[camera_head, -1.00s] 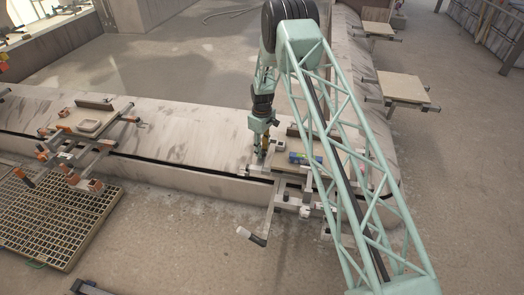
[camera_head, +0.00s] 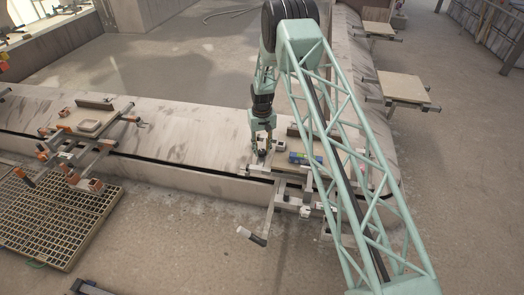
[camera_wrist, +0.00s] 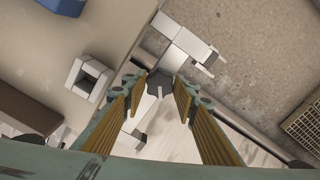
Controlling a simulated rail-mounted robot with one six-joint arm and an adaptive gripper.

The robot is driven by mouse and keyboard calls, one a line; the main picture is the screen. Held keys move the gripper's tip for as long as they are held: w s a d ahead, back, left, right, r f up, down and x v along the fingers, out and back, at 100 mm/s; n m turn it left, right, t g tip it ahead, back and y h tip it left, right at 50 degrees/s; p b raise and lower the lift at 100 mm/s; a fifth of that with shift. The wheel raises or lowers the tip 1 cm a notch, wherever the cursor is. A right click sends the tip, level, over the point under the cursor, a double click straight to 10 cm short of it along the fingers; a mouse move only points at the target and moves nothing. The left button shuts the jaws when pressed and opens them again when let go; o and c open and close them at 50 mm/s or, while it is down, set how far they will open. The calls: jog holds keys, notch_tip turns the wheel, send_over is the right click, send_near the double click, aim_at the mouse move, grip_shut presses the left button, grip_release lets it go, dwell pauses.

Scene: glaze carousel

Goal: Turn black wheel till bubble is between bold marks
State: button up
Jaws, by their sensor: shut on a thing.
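The black wheel (camera_wrist: 158,78) is a small dark lobed knob, seen in the middle of the wrist view. My gripper (camera_wrist: 163,91) has its two yellow-padded fingers on either side of the wheel and is shut on it. In the head view my gripper (camera_head: 262,152) points down at the left end of the right-hand bench plate. The wheel is too small and covered to make out there. No bubble or bold marks can be read in either view.
A pale square frame (camera_wrist: 89,78) stands left of my fingers. A blue and green object (camera_head: 304,158) lies on the plate right of my gripper. A white-handled lever (camera_head: 250,236) sticks out at the front. Another fixture (camera_head: 85,128) stands farther left; a grating (camera_head: 55,218) lies on the floor.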

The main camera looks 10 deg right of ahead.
aim_at(262, 151)
jog(key=shift+m, duration=0.6)
jog(key=o, duration=0.8)
jog(key=shift+o, duration=0.2)
jog(key=shift+r, duration=0.15)
notch_tip(262, 151, up, 12)
dwell(0.5)
dwell(0.4)
